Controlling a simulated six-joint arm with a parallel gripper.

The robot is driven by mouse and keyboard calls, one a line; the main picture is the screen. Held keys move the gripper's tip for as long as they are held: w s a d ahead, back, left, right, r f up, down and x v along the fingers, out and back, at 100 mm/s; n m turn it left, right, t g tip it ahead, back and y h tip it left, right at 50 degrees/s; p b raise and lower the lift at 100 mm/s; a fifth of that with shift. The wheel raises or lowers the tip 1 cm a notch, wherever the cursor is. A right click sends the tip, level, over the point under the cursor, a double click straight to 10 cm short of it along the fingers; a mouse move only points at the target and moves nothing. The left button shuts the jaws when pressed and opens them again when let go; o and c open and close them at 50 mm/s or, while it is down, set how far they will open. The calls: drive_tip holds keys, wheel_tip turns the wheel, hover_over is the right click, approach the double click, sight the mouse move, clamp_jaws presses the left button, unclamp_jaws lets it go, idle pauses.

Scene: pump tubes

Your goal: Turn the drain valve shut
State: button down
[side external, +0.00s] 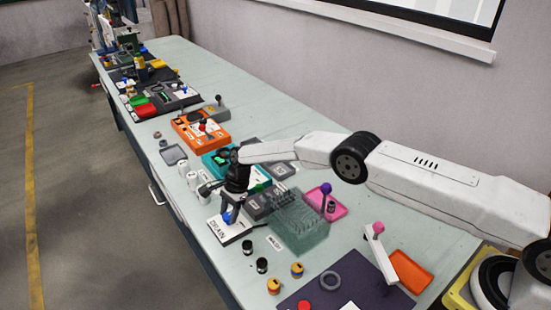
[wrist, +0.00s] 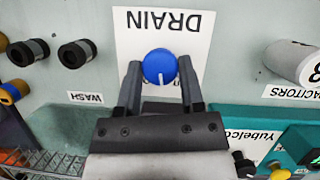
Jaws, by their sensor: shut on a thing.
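The drain valve has a round blue knob (wrist: 160,66) with a short white mark on its near side in the wrist view. It stands on a white card (wrist: 190,28) printed DRAIN, upside down in this view. In the side view the blue knob (side external: 228,217) shows just below my gripper (side external: 230,208), above the DRAIN card (side external: 243,232). In the wrist view my gripper (wrist: 160,70) is shut on the blue knob, with one dark finger on each side. The valve's body under the knob is hidden.
A clear rack (side external: 298,222) stands close to the right of the valve. White cylinders (side external: 190,178) stand to its left. Dark capped pieces (side external: 247,246) sit in front. Black-and-grey cylinders (wrist: 77,54) and a WASH label (wrist: 86,98) lie nearby in the wrist view.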

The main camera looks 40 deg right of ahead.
drive_tip(key=shift+n, duration=0.6)
drive_tip(key=shift+c, duration=1.2)
unclamp_jaws()
drive_tip(key=shift+r, duration=0.15)
drive_tip(key=v, duration=0.7)
drive_tip(key=shift+w+r, duration=0.15)
drive_tip(key=shift+r, duration=0.1)
drive_tip(key=shift+o, duration=0.2)
drive_tip(key=shift+d, duration=0.1)
